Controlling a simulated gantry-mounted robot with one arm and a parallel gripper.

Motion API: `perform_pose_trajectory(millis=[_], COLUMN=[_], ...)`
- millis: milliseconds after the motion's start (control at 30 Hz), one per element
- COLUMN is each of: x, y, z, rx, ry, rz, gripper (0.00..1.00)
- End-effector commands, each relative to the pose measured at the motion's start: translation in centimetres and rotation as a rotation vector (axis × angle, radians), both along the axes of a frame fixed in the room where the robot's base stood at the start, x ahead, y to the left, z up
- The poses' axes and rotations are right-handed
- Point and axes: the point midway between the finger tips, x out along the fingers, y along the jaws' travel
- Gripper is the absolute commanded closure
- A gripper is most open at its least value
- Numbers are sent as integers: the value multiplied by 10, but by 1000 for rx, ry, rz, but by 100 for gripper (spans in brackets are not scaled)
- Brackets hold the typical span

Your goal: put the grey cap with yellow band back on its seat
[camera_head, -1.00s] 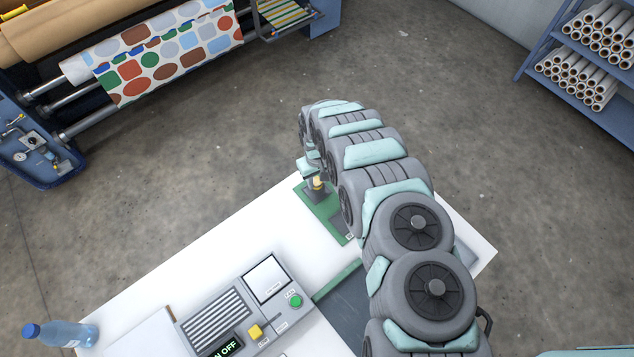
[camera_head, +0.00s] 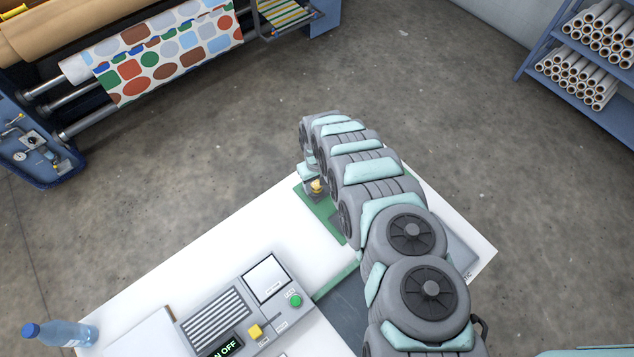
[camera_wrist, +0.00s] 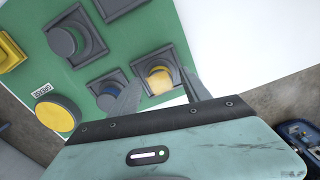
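In the wrist view a round yellow-and-grey piece (camera_wrist: 158,80) is at a square dark grey seat (camera_wrist: 150,65) on the green board (camera_wrist: 100,74). It seems to be the cap with the yellow band, but I cannot tell cap from seat clearly. In the head view its yellow part (camera_head: 316,186) shows beside my wrist. My gripper (camera_wrist: 160,82) has its two fingers apart, one on each side of the yellow piece. Light gaps seem to show beside it; contact is not clear. In the head view my arm hides much of the board.
A big yellow disc (camera_wrist: 57,114) is at the board's edge. A control panel (camera_head: 240,305) and a water bottle (camera_head: 62,333) stand on the white table (camera_head: 270,230).

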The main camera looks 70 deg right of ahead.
Motion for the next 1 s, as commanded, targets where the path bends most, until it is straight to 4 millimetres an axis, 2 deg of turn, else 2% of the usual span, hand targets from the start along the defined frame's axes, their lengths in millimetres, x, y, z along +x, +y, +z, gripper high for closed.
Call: perform_pose_trajectory(millis=[167,433,1000], x=[0,0,0], y=[0,0,-1], z=[0,16,93], rx=[0,2,-3], ry=[0,1,0], rz=[0,2,1], gripper=[45,45,45])
